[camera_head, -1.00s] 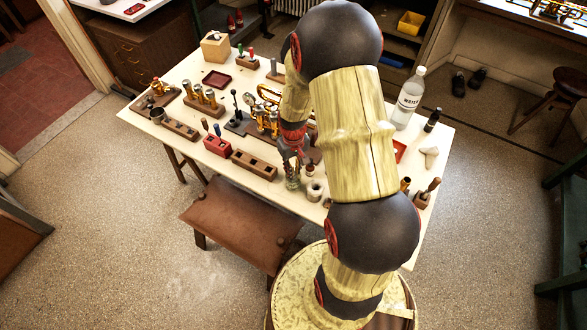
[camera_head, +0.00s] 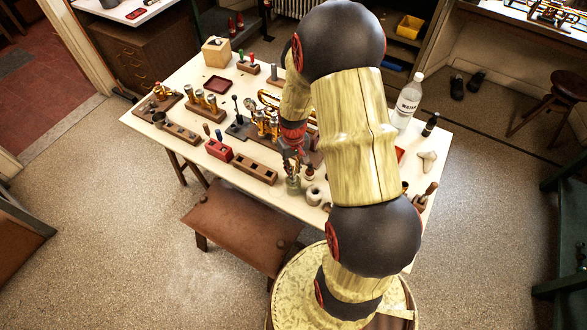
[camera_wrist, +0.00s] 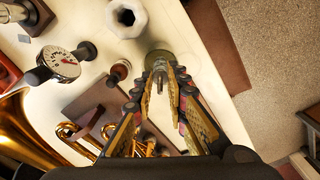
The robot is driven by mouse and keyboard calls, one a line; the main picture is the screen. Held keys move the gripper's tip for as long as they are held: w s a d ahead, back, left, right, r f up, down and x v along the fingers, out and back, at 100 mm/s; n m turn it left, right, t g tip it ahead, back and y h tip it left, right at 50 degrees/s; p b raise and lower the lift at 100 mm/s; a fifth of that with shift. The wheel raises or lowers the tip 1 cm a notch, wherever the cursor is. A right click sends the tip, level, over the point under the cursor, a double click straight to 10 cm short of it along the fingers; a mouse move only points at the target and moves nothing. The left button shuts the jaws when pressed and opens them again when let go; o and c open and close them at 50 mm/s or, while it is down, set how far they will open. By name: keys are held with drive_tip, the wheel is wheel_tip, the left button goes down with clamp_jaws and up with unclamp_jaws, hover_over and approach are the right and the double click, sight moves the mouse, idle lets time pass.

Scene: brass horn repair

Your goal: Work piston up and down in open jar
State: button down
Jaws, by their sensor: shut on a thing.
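My gripper (camera_head: 291,167) points down at the bench's front edge, right above a small clear glass jar (camera_head: 293,185). In the wrist view the jar (camera_wrist: 161,58) shows as a greenish round shape just past the fingertips. My gripper (camera_wrist: 161,82) is shut on a slim metal piston (camera_wrist: 159,87), whose end shows between the fingers. The piston is in line with the jar. How deep it sits in the jar is hidden by the fingers.
A white ring-shaped block (camera_head: 314,194) stands close right of the jar. A dial gauge (camera_wrist: 58,64) and a brass horn (camera_wrist: 35,130) lie nearby. A wooden block with holes (camera_head: 254,166) is left. A water bottle (camera_head: 407,101) stands at the right.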

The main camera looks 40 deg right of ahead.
drive_tip(key=shift+r+p, duration=2.55)
drive_tip(key=shift+r, duration=1.2)
